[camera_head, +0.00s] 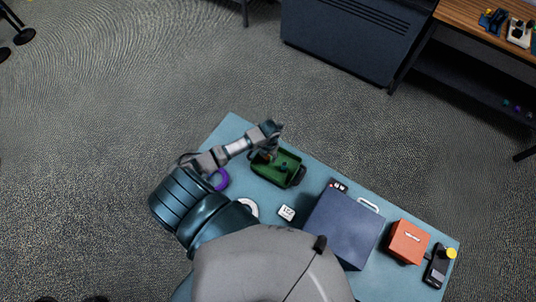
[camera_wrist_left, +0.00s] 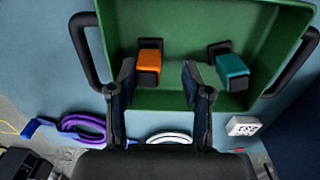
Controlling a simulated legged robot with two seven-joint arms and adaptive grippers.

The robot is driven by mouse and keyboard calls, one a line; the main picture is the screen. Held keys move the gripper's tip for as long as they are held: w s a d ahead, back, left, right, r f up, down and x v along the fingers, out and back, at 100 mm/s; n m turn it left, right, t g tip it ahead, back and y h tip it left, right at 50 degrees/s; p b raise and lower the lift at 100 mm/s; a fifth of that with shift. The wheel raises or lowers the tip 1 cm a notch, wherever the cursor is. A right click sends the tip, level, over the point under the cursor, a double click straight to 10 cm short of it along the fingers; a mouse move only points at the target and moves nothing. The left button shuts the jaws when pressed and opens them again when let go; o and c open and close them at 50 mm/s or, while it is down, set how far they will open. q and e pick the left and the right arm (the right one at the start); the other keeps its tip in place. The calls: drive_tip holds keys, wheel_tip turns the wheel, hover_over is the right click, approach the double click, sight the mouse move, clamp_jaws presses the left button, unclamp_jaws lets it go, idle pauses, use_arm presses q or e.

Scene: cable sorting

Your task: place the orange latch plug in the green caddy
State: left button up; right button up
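The green caddy (camera_head: 293,160) stands on the blue table, and its floor (camera_wrist_left: 190,100) and dark handles show in the left wrist view. The orange latch plug (camera_wrist_left: 149,62) with its black end is inside the caddy. A teal plug (camera_wrist_left: 232,66) is also in it, to the right. My left gripper (camera_head: 268,154) is at the caddy's left part. In the head view the orange plug cannot be made out. My right gripper is not in view.
A purple cable coil (camera_head: 220,180), a white coil (camera_head: 249,207) and a white label block (camera_head: 287,212) lie near the caddy. A large dark blue case (camera_head: 344,228), an orange-red box (camera_head: 408,242) and a black device (camera_head: 436,268) occupy the table's right side.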

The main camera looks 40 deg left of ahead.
use_arm(q)
drive_tip(key=shift+r, duration=0.4)
wheel_tip(320, 180, up, 11)
drive_tip(key=shift+a+b, duration=0.15)
drive_tip(key=shift+b, duration=0.25)
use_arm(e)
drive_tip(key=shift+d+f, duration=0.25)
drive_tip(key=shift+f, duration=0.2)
use_arm(q)
drive_tip(key=shift+a, duration=0.3)
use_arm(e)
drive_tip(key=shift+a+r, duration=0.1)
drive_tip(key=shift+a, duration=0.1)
